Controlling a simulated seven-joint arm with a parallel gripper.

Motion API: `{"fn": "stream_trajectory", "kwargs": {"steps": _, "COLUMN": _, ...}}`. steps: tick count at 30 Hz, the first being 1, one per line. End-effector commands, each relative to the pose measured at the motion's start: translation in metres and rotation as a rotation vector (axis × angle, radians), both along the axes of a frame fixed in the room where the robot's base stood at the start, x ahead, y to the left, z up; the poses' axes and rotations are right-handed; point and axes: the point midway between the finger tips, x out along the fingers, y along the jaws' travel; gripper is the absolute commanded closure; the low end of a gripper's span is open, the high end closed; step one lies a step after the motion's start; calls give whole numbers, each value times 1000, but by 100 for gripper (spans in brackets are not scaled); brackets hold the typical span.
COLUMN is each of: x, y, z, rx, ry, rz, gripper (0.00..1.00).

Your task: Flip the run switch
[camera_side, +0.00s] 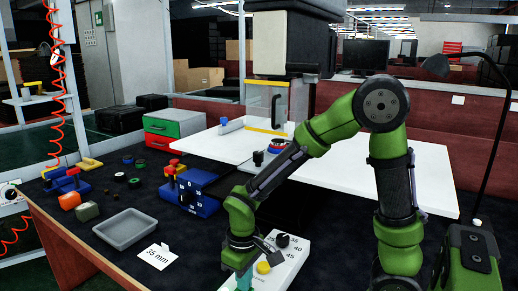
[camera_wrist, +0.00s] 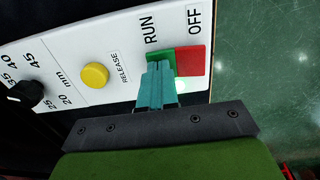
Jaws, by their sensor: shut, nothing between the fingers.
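The run switch (camera_wrist: 190,60) is a rocker with a green half under the word RUN and a red half under OFF. It sits at the end of a white control panel (camera_wrist: 110,35), which also shows in the side view (camera_side: 293,262). My gripper (camera_wrist: 160,68) is shut and empty, its teal fingertips over the green half's lower left part. I cannot tell whether they touch it or which way the rocker is tilted. In the side view my gripper (camera_side: 243,282) is at the panel's near end, and the switch is hidden.
The panel carries a yellow release button (camera_wrist: 95,75) and a black mm knob (camera_wrist: 28,94). On the dark table stand a grey tray (camera_side: 126,228), a "35 mm" card (camera_side: 157,256) and a blue fixture (camera_side: 200,192). A white surface (camera_side: 425,175) lies behind.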

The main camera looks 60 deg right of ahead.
Motion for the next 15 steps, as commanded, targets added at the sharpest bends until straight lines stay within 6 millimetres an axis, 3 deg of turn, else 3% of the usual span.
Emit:
{"fn": "stream_trajectory", "kwargs": {"steps": 5, "x": 1, "y": 0, "z": 3, "rx": 0, "ry": -2, "rz": 0, "gripper": 100}}
{"fn": "stream_trajectory", "kwargs": {"steps": 15, "x": 1, "y": 0, "z": 30, "rx": 0, "ry": -4, "rz": 0, "gripper": 100}}
